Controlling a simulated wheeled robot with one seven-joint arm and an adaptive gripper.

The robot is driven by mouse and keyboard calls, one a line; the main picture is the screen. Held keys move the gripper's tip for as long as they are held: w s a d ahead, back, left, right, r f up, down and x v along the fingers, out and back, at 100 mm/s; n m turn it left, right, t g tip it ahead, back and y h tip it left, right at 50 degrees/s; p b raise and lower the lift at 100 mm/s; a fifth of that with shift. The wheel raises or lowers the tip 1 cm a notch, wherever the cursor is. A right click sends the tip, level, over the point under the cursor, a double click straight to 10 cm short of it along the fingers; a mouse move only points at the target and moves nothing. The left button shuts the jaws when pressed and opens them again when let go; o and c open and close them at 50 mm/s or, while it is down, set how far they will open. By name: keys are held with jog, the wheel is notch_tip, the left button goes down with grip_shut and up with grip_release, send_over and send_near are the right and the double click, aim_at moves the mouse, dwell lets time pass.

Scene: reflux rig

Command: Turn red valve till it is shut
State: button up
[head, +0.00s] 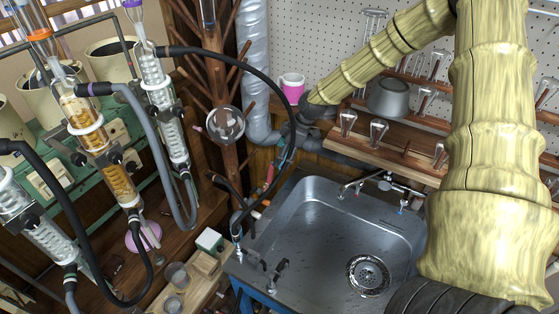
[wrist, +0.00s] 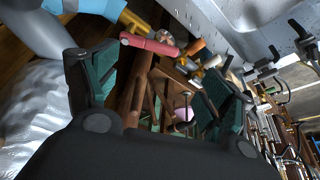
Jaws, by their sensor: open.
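The red valve handle (wrist: 150,44) shows in the wrist view as a short bar near the top, above the gap between my fingers. It looks apart from both fingers, though the depth is hard to judge. In the head view a small red piece (head: 270,173), probably the same handle, is beside the pipes left of the sink. My gripper (wrist: 157,82) is open and empty, with green pads on its two fingers. In the head view my gripper (head: 289,150) is small and dark, pointing down among the pipes, and its fingers are hard to make out.
A blue and a yellow part (wrist: 133,22) lie close to the red handle, with an orange handle (wrist: 195,46) to its right. A silver duct (head: 256,70) stands behind. A black hose (head: 235,60) arches nearby. The metal sink (head: 320,225) is empty. Glassware (head: 100,150) stands left.

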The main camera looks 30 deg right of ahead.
jog(key=shift+v, duration=0.85)
jog(key=shift+c, duration=0.2)
jog(key=shift+f, duration=0.1)
jog(key=c, duration=0.3)
jog(key=shift+w+a+f+b, duration=0.25)
jog(key=shift+f+b, duration=0.1)
jog(key=shift+b, duration=0.75)
jog(key=c, duration=0.7)
jog(key=a+b, duration=0.1)
jog(key=b, duration=0.2)
jog(key=shift+w+f+b, duration=0.35)
jog(key=shift+f, duration=0.05)
jog(key=c, duration=0.7)
jog(key=a+b, duration=0.1)
jog(key=b, duration=0.1)
jog(key=w+b, duration=0.1)
jog(key=b, duration=0.2)
jog(key=shift+a+f, duration=0.2)
jog(key=shift+a, duration=0.15)
grip_shut()
jog(key=shift+w+a+r+g+h+b, duration=0.15)
jog(key=shift+a+b, duration=0.3)
jog(key=shift+b, duration=0.45)
jog(key=shift+w+a+r+g+h+b, duration=0.15)
jog(key=shift+a+b, duration=0.25)
jog(key=shift+b, duration=0.45)
